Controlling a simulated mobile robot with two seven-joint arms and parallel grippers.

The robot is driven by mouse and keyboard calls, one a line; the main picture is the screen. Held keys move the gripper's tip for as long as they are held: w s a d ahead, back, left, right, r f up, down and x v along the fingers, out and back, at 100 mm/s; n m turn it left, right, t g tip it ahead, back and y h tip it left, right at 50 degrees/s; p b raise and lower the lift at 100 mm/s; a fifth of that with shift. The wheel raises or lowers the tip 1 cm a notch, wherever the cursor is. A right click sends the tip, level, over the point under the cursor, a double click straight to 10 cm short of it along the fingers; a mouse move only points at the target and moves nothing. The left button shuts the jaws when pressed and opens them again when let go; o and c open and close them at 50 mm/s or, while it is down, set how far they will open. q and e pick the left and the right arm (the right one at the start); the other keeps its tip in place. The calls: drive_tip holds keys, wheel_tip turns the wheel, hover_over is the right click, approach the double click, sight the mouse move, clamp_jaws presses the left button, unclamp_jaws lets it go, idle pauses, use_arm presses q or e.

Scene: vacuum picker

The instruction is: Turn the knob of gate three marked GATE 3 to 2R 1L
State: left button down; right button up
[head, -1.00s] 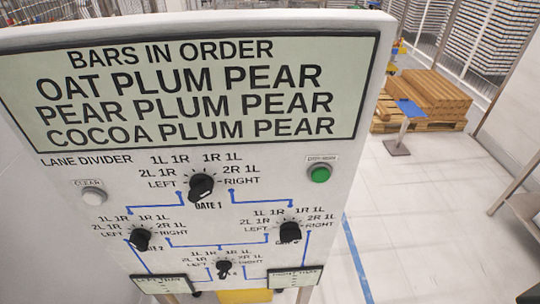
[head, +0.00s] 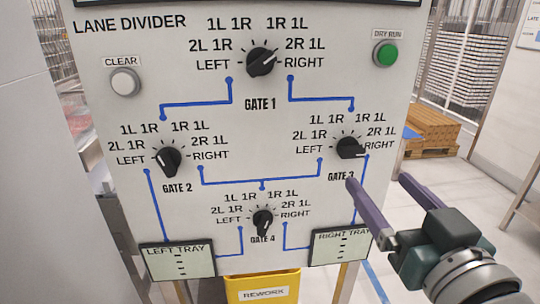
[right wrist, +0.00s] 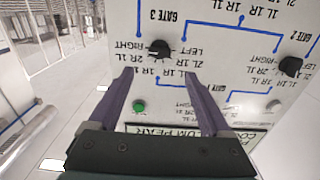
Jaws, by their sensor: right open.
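The black knob of gate three (head: 349,147) sits on the right side of the white panel (head: 220,130), above its GATE 3 label. Its pointer seems to face right, near RIGHT; the exact mark is hard to read. The 2R 1L mark is to its upper right. My right gripper (head: 376,181) is open and empty, its purple fingers apart just below and right of the knob in the head view. In the right wrist view, which shows the panel upside down, the knob (right wrist: 160,49) lies beyond and between the fingertips, apparently untouched. My left gripper is out of view.
The knobs of gate 1 (head: 261,62), gate 2 (head: 168,160) and gate 4 (head: 263,221) share the panel. A green DRY RUN button (head: 385,54) and a white CLEAR button (head: 124,82) are above. A yellow REWORK bin (head: 262,287) stands below. Open floor lies to the right.

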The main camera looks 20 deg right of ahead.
sight(353, 152)
drive_tip(key=x, duration=0.9)
drive_tip(key=shift+r+p, duration=0.1)
drive_tip(key=shift+p, duration=0.3)
drive_tip(key=shift+s, duration=0.1)
drive_tip(key=shift+c, duration=0.3)
clamp_jaws()
drive_tip(key=n, duration=0.3)
drive_tip(key=shift+a, duration=0.1)
drive_tip(key=shift+a+n, duration=0.1)
drive_tip(key=shift+n, duration=1.9)
